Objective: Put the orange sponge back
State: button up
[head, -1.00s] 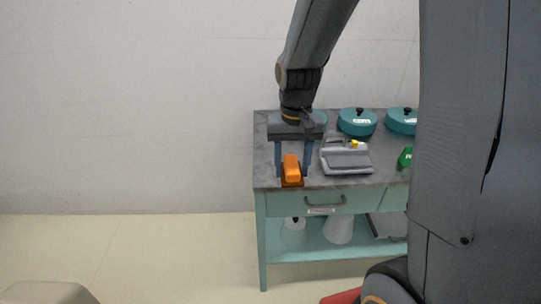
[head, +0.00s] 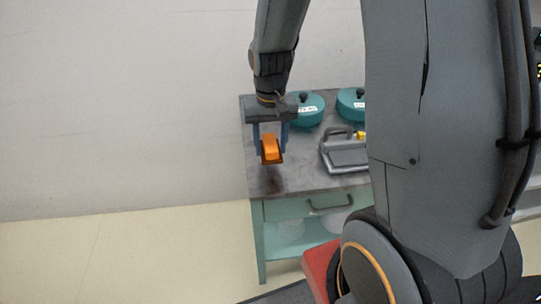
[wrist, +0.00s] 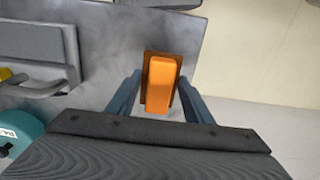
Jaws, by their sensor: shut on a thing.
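The orange sponge (head: 271,148) is a block with a darker brown layer at its edge. My gripper (head: 270,152) is shut on it, with one blue-grey finger on each side. The sponge is held above the left part of the cart's grey top (head: 305,180), with a dark shadow on the top below it. In the wrist view the sponge (wrist: 161,84) sits upright in the picture between the two fingers (wrist: 160,98). Its underside is hidden.
Two teal lidded pots (head: 307,109) stand at the back of the cart. A grey case-like object (head: 345,154) with a yellow part lies to the right of the sponge. A drawer with a handle (head: 330,205) is in the cart's front. My arm hides the cart's right side. Floor to the left is clear.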

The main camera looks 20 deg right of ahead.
aim_at(271, 167)
jog(key=shift+f+p, duration=0.35)
jog(key=shift+f, duration=2.15)
jog(key=shift+f, duration=0.2)
jog(key=o, duration=1)
notch_tip(271, 167, up, 11)
jog(key=shift+r+b, duration=0.1)
jog(key=shift+b, duration=0.8)
jog(key=shift+r, duration=0.35)
jog(key=shift+s+r, duration=0.15)
jog(key=s, duration=0.3)
jog(key=s+f+n, duration=0.1)
jog(key=s, duration=0.3)
jog(key=s+n, duration=0.1)
jog(key=s, duration=0.2)
jog(key=shift+s+d+f+t, duration=0.15)
jog(key=shift+f+t, duration=0.1)
jog(key=shift+t, duration=0.15)
